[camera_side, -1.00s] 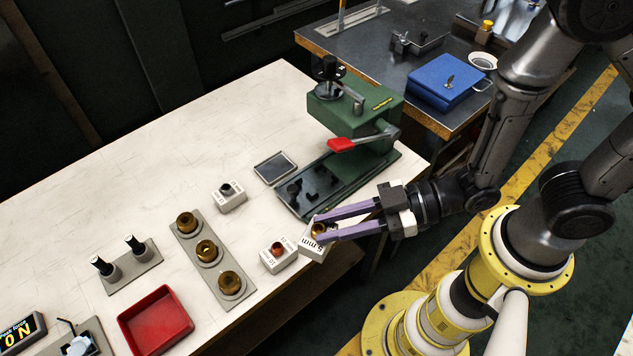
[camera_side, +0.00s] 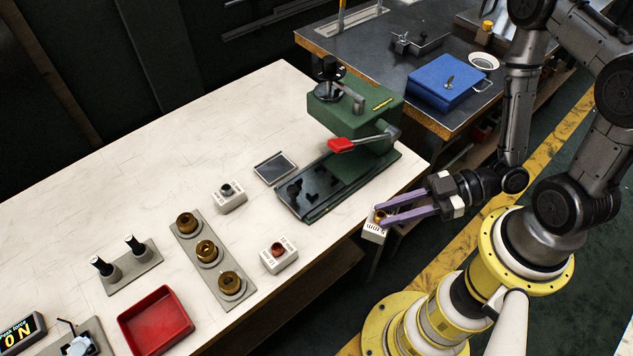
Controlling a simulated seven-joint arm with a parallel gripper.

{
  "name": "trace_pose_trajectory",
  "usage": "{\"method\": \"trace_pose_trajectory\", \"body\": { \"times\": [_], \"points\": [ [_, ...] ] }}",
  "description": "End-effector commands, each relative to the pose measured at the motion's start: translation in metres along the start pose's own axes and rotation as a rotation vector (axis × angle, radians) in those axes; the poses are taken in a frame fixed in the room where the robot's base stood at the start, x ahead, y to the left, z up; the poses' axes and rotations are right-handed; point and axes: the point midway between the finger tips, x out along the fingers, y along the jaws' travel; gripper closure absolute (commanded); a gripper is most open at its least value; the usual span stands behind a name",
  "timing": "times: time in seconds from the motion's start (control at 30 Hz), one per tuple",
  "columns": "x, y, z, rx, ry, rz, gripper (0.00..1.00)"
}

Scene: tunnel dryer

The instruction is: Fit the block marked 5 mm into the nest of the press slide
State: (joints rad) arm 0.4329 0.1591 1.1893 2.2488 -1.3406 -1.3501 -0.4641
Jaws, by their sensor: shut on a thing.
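The white block marked 5 mm (camera_side: 374,234) has a brass-coloured bore on top. My gripper (camera_side: 383,220) is shut on it, with the long purple fingers reaching over its top from the right. The block is at the table's front right edge, apart from the press; its exact height is hard to tell. The green press (camera_side: 352,120) with a red lever (camera_side: 341,145) stands at the back right of the table. The nest is too small to make out clearly.
A white block with a copper bore (camera_side: 279,258) and another with a grey bore (camera_side: 230,198) stand on the table. A rack of brass pieces (camera_side: 219,268), a red tray (camera_side: 155,320) and a dark flat plate (camera_side: 275,168) lie around. The press body rises behind the slide.

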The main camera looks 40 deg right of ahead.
Motion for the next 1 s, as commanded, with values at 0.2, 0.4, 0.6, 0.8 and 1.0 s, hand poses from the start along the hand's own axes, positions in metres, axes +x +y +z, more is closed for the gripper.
{"method": "trace_pose_trajectory", "body": {
  "times": [0.2,0.4,0.6,0.8,1.0],
  "points": [
    [-0.028,0.021,0.008,0.052,0.001,0.171,1.00],
    [-0.048,0.042,0.018,0.102,0.001,0.328,1.00],
    [-0.060,0.054,0.023,0.125,0.000,0.408,1.00],
    [-0.056,0.059,0.022,0.130,-0.001,0.415,1.00],
    [-0.043,0.065,0.018,0.128,-0.001,0.413,1.00]
  ]
}}
